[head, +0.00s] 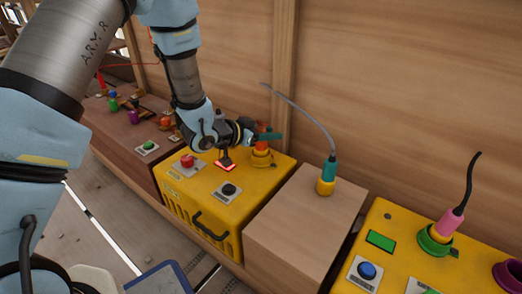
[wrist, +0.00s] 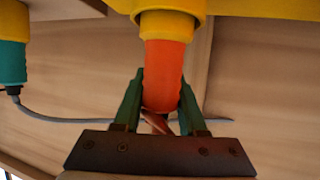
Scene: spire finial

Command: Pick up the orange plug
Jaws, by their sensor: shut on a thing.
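The orange plug (wrist: 166,72) fills the middle of the wrist view, with its yellow collar (wrist: 168,22) above it in the picture. In the head view the orange plug (head: 261,147) stands at the back right of the yellow box (head: 225,197), at a yellow socket. My gripper (wrist: 163,98) is shut on the orange plug, with one green finger on each side of it. In the head view my gripper (head: 268,136) reaches the plug from the left and partly covers it. Whether the plug is still seated in the socket I cannot tell.
A teal plug (head: 330,170) with a yellow base and grey cable stands on the wooden block (head: 305,220) to the right. A pink plug (head: 448,223) sits in a green socket on another yellow box. A wooden wall is behind.

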